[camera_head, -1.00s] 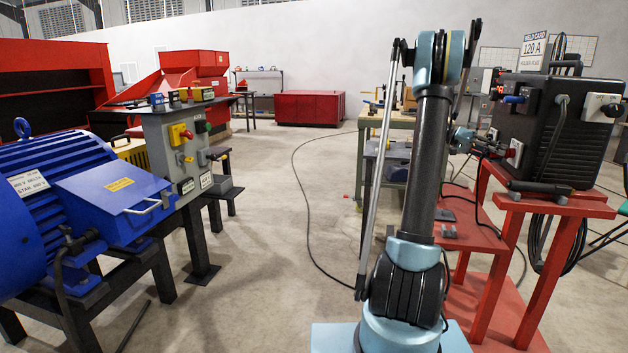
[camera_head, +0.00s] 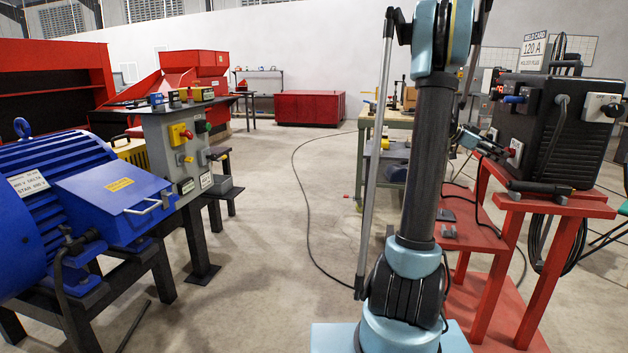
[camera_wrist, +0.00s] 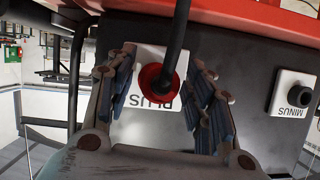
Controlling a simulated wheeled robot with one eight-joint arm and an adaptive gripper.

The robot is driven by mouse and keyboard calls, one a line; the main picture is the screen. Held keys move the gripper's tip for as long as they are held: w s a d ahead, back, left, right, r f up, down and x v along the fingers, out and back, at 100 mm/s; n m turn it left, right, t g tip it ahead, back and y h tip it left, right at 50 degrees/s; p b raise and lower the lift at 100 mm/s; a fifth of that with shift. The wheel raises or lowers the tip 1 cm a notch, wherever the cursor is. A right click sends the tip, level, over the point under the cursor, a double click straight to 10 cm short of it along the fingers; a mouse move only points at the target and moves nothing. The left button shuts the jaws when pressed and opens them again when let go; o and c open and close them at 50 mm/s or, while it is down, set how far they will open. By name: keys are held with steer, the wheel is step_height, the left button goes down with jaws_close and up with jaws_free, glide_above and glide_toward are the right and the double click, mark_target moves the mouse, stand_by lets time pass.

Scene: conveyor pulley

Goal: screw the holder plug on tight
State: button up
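The black welding machine (camera_head: 558,130) stands on a red stand at the right. In the wrist view, which is upside down, its white PLUS plate (camera_wrist: 140,103) carries a red round part (camera_wrist: 157,90). A black plug or cable end (camera_wrist: 176,50) rises from the red part; where plug ends and cable begins is hard to tell. My gripper (camera_wrist: 163,92) is open, with a finger on each side of the red part and visible gaps to both. In the head view my gripper (camera_head: 488,147) is small, close to the machine's front. How far the plug is seated cannot be seen.
A MINUS plate (camera_wrist: 293,94) with a black socket lies to the side. The red stand (camera_head: 540,206) is below the machine, with small items on its lower shelf. A blue motor (camera_head: 60,205) and grey control box (camera_head: 180,145) stand left.

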steer(key=v, duration=0.7)
stand_by(0.6)
steer(key=shift+s+a, duration=0.1)
steer(key=s+a+f+n+t+y, duration=0.1)
steer(key=s+a+f+n+y, duration=0.3)
steer(key=s+a+f+n, duration=0.3)
steer(key=s+a+f+n+t+y, duration=0.2)
steer(key=s+a+f+n+y, duration=0.2)
steer(key=s+a, duration=1)
steer(key=s+a+f+n+t+y, duration=0.1)
steer(key=s+a+f+n+y, duration=0.4)
steer(key=s+a+f+n, duration=0.5)
steer(key=s+a+f, duration=0.1)
steer(key=a+f, duration=0.1)
steer(key=a, duration=0.6)
steer(key=shift+s+n+t, duration=0.3)
steer(key=shift+t, duration=0.1)
steer(key=shift+a+f, duration=0.1)
steer(key=shift+a, duration=0.05)
